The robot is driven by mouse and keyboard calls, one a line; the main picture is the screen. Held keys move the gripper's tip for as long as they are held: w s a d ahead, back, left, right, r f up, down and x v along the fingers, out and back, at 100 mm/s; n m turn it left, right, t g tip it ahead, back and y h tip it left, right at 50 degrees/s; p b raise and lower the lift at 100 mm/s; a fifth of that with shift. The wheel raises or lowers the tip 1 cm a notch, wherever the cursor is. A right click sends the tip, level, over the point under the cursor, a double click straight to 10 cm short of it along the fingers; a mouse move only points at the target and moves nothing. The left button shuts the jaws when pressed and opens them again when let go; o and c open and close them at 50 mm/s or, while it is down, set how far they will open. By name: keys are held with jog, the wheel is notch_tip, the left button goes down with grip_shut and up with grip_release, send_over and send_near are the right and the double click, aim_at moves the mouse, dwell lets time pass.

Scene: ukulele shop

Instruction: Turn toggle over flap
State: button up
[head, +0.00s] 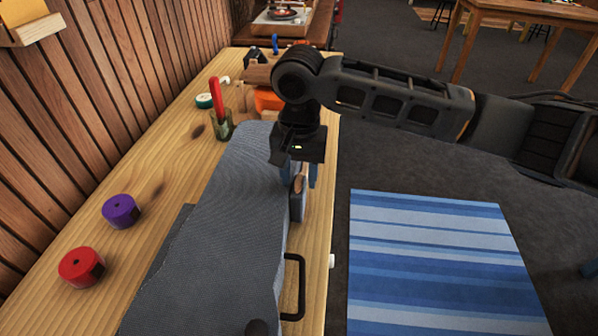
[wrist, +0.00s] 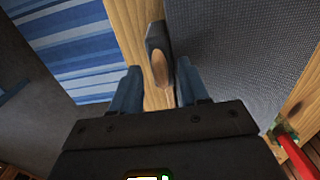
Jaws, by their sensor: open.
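A grey fabric case (head: 225,215) lies on the wooden bench. A dark grey flap (head: 297,208) is at its right side, near the bench's front edge. A small oval wooden toggle (head: 298,184) shows at the flap; in the wrist view the toggle (wrist: 160,70) lies lengthwise along the flap (wrist: 154,36). My gripper (head: 299,178) points down over it, open. In the wrist view its blue fingers (wrist: 158,68) stand on either side of the toggle, with gaps visible. I cannot tell whether a fingertip touches the flap or case.
A black handle (head: 300,287) sticks out from the case's right side, nearer me. Purple (head: 121,211) and red (head: 81,267) rolls lie left of the case. A glass (head: 221,124) with a red item stands behind. A blue striped rug (head: 435,260) covers the floor at right.

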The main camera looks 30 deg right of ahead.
grip_shut()
dwell(0.3)
jog(key=shift+r+n, duration=0.1)
jog(key=shift+n, duration=0.2)
jog(key=n+p, duration=0.2)
jog(key=shift+n, duration=0.3)
jog(key=n+p, duration=0.2)
jog(key=n, duration=0.3)
jog(key=n+p, duration=0.1)
jog(key=n, duration=0.4)
jog(key=n+p, duration=0.1)
jog(key=n, duration=0.3)
jog(key=shift+n, duration=0.3)
dwell(0.4)
